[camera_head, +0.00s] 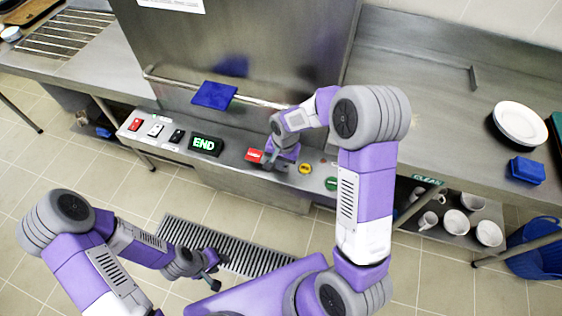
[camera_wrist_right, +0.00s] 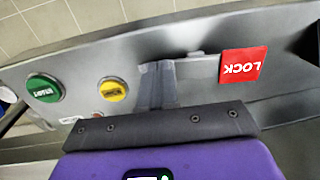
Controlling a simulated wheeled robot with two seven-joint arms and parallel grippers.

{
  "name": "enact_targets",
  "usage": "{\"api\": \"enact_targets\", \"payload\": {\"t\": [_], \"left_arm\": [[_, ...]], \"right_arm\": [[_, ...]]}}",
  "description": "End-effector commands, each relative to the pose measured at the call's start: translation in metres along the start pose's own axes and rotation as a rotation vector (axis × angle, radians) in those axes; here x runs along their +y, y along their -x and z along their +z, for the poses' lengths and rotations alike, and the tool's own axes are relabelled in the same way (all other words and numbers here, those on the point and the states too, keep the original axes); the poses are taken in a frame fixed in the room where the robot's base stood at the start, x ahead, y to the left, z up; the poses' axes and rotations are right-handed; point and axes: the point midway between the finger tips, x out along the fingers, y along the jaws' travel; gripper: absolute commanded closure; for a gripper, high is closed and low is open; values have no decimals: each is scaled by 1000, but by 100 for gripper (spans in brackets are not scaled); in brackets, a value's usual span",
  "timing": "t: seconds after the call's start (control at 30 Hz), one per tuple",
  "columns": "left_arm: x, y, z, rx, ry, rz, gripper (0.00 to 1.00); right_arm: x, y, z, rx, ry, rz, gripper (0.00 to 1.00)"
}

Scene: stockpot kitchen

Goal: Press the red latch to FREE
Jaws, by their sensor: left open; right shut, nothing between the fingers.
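The red latch (camera_head: 254,155) sits on the steel front panel, right of the END display. In the right wrist view the red latch (camera_wrist_right: 243,64) reads LOCK. My right gripper (camera_head: 270,164) is at the panel just right of the latch. In the wrist view its shut, empty fingers (camera_wrist_right: 158,80) lie between the latch and the yellow button, apart from both in the picture. Whether they touch the panel I cannot tell. My left gripper (camera_head: 212,278) is open and empty, low over the floor grating.
The panel also bears a yellow button (camera_head: 305,168), a green START button (camera_wrist_right: 44,88), a lit END display (camera_head: 206,144) and several rocker switches (camera_head: 156,130). A blue cloth (camera_head: 214,95) hangs on the bar above. White mugs (camera_head: 456,222) stand on the lower right shelf.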

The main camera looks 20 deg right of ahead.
Motion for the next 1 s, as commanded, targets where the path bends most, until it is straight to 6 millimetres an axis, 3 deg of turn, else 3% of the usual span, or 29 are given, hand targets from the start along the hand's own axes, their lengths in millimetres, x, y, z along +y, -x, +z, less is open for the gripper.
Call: {"api": "enact_targets", "payload": {"t": [0.23, 0.6, 0.8, 1.0], "left_arm": [[12, 31, 1, 0, 0, 0, 57], [15, 39, 2, 0, 0, 0, 57], [16, 41, 2, 0, 0, 0, 57], [15, 41, 2, 0, 0, 0, 57]], "right_arm": [[0, 45, -2, 5, 2, -4, 100], [6, 120, -2, 7, 2, -5, 100], [7, 134, -2, 6, 3, -4, 100], [8, 136, -2, 5, 3, -3, 100]]}}
